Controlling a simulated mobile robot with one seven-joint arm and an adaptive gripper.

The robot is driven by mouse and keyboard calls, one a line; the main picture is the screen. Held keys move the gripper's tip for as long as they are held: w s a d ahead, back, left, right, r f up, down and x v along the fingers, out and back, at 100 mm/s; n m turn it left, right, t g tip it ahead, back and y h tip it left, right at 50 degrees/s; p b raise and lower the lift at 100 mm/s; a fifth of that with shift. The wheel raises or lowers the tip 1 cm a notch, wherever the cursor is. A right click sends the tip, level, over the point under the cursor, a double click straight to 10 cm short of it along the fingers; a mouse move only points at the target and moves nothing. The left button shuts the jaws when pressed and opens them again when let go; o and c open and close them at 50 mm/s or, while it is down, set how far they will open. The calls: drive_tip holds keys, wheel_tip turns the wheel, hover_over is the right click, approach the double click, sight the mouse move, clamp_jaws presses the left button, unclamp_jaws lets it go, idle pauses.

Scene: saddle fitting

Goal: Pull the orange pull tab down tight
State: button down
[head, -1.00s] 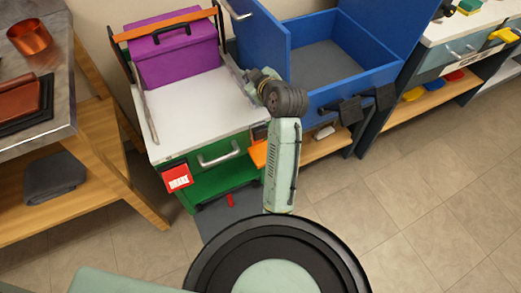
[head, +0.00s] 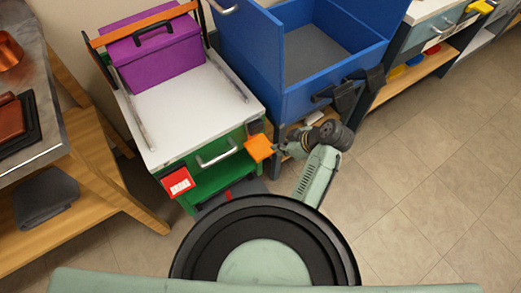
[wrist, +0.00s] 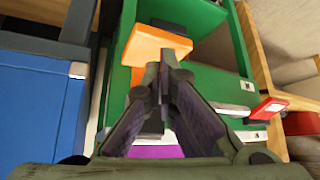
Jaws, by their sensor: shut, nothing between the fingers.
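The orange pull tab (head: 259,147) sticks out at the right front corner of the green cabinet (head: 232,170), below its white top. In the wrist view the tab (wrist: 160,42) is a flat orange piece just beyond my fingertips. My gripper (head: 279,150) is close to the tab's right side in the head view. In the wrist view my gripper (wrist: 163,68) has its fingers together, with nothing between them. Whether the fingertips touch the tab I cannot tell. An orange strap (head: 142,24) runs over the purple case (head: 157,55) on the white top.
A blue open box (head: 300,60) with black brackets stands right of the cabinet, close to my arm. A red tag (head: 178,182) hangs on the cabinet's left front. A wooden bench (head: 100,190) stands at left. The floor at right is clear.

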sight(264, 151)
drive_tip(key=b+x, duration=0.5)
drive_tip(key=x, duration=0.1)
drive_tip(key=shift+f, duration=0.1)
drive_tip(key=shift+w+a+f, duration=0.2)
drive_tip(key=shift+a+f, duration=0.05)
drive_tip(key=shift+a, duration=0.15)
